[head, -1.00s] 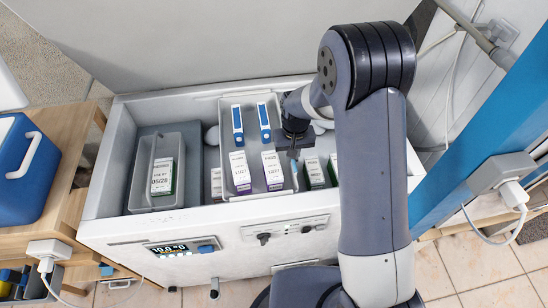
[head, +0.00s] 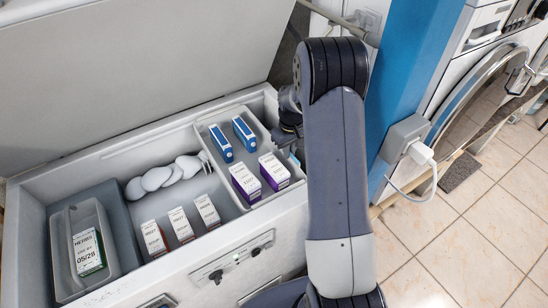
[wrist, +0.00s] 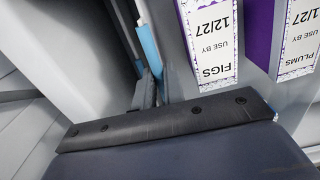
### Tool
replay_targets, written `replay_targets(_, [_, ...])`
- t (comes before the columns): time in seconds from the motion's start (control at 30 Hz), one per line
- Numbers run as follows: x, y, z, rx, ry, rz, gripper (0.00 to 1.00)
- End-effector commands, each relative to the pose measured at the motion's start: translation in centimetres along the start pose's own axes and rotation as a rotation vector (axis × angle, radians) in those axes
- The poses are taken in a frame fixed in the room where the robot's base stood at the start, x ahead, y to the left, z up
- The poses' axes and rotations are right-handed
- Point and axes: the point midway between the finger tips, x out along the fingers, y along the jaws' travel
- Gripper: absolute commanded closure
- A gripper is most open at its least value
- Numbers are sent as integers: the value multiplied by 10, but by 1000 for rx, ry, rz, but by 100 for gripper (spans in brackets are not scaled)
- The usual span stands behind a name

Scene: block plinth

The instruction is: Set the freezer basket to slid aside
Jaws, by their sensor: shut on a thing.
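The freezer basket (head: 216,173) is a light grey tray in the upper right part of the open chest freezer (head: 165,262). It holds two blue boxes and two purple-and-white cartons. My gripper (head: 291,140) is at the basket's right wall, shut on it; my arm partly hides the grip in the head view. In the wrist view, the cartons marked FIGS (wrist: 212,45) and PLUMS (wrist: 297,38) stand close beside the gripper. The fingertips are hard to make out there.
Three cartons (head: 181,225) and several white oval packs (head: 157,177) lie on the freezer floor left of the basket. A blue post (head: 412,75) and a socket box (head: 402,140) are right of my arm.

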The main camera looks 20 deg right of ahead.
Motion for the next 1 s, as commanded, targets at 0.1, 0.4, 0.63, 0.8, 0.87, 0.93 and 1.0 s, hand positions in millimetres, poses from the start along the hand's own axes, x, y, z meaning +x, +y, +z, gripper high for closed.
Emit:
replay_targets(0.1, [0,13,0,2,2,1,100])
replay_targets(0.4, [-1,23,-1,0,2,2,100])
replay_targets(0.63, [-1,24,-1,0,4,5,100])
replay_targets(0.8, [-1,24,-1,1,4,5,78])
replay_targets(0.87, [-1,24,-1,1,4,4,74])
replay_targets(0.93, [-1,23,-1,0,3,3,74])
replay_targets(1.0, [-1,23,-1,0,2,3,74])
